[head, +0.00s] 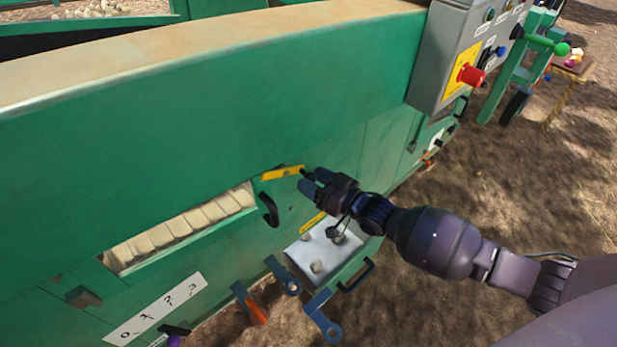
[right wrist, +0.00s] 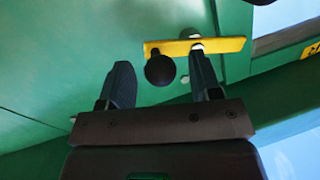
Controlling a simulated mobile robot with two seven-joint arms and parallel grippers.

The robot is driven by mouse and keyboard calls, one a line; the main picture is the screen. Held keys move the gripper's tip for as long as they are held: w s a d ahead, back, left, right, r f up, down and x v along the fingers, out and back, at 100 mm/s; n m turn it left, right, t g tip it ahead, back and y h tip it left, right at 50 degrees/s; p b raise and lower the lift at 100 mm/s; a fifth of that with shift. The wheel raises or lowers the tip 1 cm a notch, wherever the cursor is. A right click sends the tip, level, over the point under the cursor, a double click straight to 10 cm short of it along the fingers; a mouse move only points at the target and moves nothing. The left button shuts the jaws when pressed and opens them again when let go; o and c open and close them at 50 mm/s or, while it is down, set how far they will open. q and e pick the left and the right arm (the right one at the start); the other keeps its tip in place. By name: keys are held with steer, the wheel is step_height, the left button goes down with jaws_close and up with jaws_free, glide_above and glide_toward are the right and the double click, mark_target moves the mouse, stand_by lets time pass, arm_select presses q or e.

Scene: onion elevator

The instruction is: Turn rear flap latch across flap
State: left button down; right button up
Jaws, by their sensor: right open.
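The yellow latch bar (head: 281,173) is on the green side panel in the head view, lying nearly level. In the right wrist view the latch (right wrist: 220,45) runs across the top, with a pale bolt near its middle and a black round knob (right wrist: 160,70) at its left end. My right gripper (head: 308,183) is at the latch's right end in the head view. In the right wrist view my right gripper (right wrist: 160,64) is open, one finger on each side of the knob. Contact with the knob cannot be told. My left gripper is out of view.
A black curved handle (head: 270,209) is left of my gripper. Below are a second yellow bar (head: 313,222), a metal tray (head: 318,250) and blue levers (head: 322,318). A grey control box (head: 440,65) with a red button stands upper right. Open ground (head: 520,190) lies right.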

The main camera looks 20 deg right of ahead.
steer(key=shift+x, duration=0.75)
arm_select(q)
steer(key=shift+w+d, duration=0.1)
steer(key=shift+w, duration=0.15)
